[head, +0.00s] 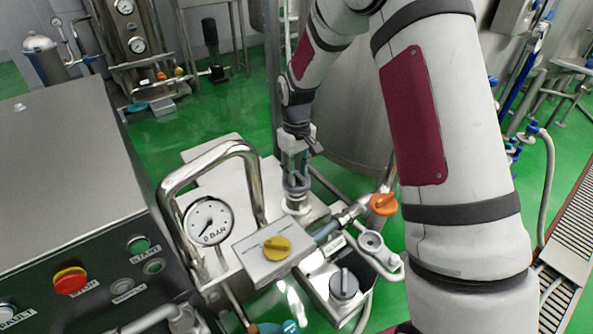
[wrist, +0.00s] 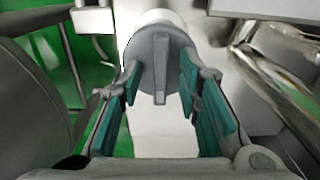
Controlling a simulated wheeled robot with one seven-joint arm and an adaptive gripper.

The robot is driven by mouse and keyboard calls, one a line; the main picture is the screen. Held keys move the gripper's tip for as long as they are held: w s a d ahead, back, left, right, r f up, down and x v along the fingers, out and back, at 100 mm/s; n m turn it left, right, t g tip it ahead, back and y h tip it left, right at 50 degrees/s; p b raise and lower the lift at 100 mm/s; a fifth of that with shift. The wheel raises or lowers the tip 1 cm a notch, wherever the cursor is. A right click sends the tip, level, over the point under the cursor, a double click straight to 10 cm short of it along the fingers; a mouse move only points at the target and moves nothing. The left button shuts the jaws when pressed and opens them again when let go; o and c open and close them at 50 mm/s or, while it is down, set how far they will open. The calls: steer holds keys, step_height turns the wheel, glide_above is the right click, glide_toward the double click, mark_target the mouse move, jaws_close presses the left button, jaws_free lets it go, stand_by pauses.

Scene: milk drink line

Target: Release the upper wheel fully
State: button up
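A grey round wheel with a raised fin (wrist: 158,62) faces me in the wrist view, on a white round body. I take it for the upper wheel. My gripper (wrist: 160,85) is spread, with one teal pad on each side of the wheel. The pads stand apart from the fin; I cannot tell whether they touch the rim. In the head view my gripper (head: 296,178) points down over the machine behind the gauge, and its fingers hide most of what is between them. A second grey wheel (head: 343,286) sits lower, at the front of the machine.
A bent steel pipe (head: 250,160) and pressure gauge (head: 209,222) stand left of my gripper. A box with a yellow knob (head: 277,247) is in front, an orange knob (head: 384,204) to the right. A control panel (head: 70,200) fills the left; a tank (head: 345,90) stands behind.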

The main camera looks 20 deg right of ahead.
mark_target(297, 173)
step_height(297, 173, up, 12)
stand_by(0.6)
steer(key=s+r+m+t, duration=0.2)
steer(key=s+r, duration=1.1)
steer(key=s, duration=0.2)
steer(key=s+m+t, duration=0.1)
steer(key=s+t, duration=0.1)
steer(key=s, duration=1.5)
steer(key=shift+s+f+m, duration=0.3)
steer(key=shift+s+m, duration=0.05)
steer(key=shift+m, duration=0.05)
steer(key=shift+w, duration=0.1)
